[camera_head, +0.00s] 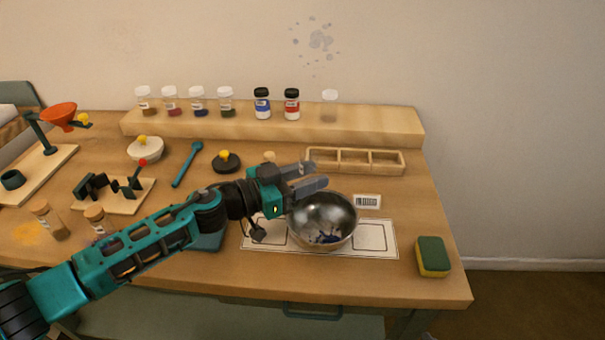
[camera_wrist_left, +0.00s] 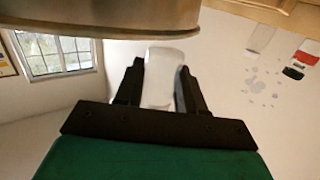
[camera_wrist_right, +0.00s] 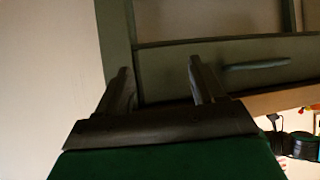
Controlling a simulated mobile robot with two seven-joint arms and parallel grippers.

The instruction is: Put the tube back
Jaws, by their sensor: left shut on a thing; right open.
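My left gripper (camera_head: 312,175) is above the table, just behind and over the left rim of the metal bowl (camera_head: 322,222). In the left wrist view it is shut on a pale, whitish tube-like thing (camera_wrist_left: 165,75). That thing is hard to make out in the head view. The bowl holds some dark blue matter, and its rim shows close by in the left wrist view (camera_wrist_left: 100,18). Two corked tubes (camera_head: 50,220) (camera_head: 97,218) with brownish contents stand at the left. My right gripper (camera_wrist_right: 163,80) is open and empty, facing a drawer front.
A wooden tray with compartments (camera_head: 355,168) lies behind the bowl. Several jars (camera_head: 262,103) stand on a wooden shelf (camera_head: 380,124). A printed mat (camera_head: 376,240) is under the bowl. A sponge (camera_head: 432,256) lies at the right. A blue spoon (camera_head: 187,164) and black stand (camera_head: 122,188) are at the left.

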